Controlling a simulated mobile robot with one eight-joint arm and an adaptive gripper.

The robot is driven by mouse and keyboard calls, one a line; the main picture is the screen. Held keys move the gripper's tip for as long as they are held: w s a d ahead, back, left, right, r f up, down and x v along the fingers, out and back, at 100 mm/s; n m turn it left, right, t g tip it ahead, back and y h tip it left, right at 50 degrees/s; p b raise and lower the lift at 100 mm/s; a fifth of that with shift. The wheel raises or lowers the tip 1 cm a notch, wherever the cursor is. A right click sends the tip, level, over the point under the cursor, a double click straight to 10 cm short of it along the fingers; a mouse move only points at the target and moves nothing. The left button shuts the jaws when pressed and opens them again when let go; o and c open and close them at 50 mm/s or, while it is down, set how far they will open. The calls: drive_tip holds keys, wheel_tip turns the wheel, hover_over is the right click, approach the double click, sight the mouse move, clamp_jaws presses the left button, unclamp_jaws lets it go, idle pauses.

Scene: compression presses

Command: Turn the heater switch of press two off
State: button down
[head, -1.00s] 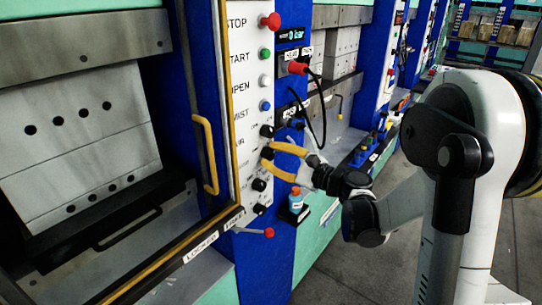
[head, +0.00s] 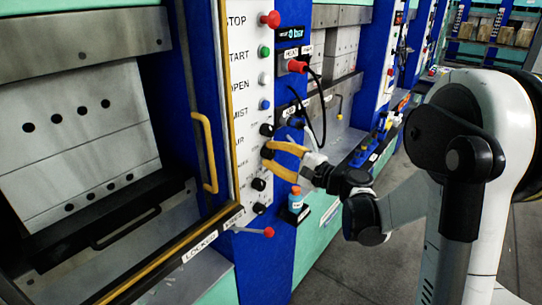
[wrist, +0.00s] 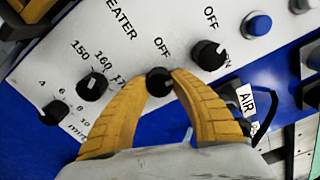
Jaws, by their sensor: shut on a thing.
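The white control panel (head: 238,95) of the press carries a column of buttons and black knobs. My gripper (head: 269,157) reaches it from the right, at the second black knob from the top. In the wrist view, my yellow fingers (wrist: 160,84) are closed around the small black heater switch (wrist: 159,80), one fingertip on each side. The word OFF stands just above it and HEATER is printed to the upper left. The switch's pointer and its exact setting are largely hidden by the fingertips.
Another OFF/ON knob (wrist: 208,55) sits close to the upper right. A temperature dial (wrist: 92,86) and a minutes dial (wrist: 54,113) are to the left. A red plug with a black cable (head: 298,66) and a small blue bottle (head: 295,201) are near my arm.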

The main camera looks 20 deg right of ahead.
drive_tip(key=n, duration=0.7)
drive_tip(key=shift+r+b, duration=0.1)
drive_tip(key=shift+b, duration=0.2)
idle(0.4)
drive_tip(key=c, duration=1.1)
unclamp_jaws()
drive_tip(key=v, duration=1.2)
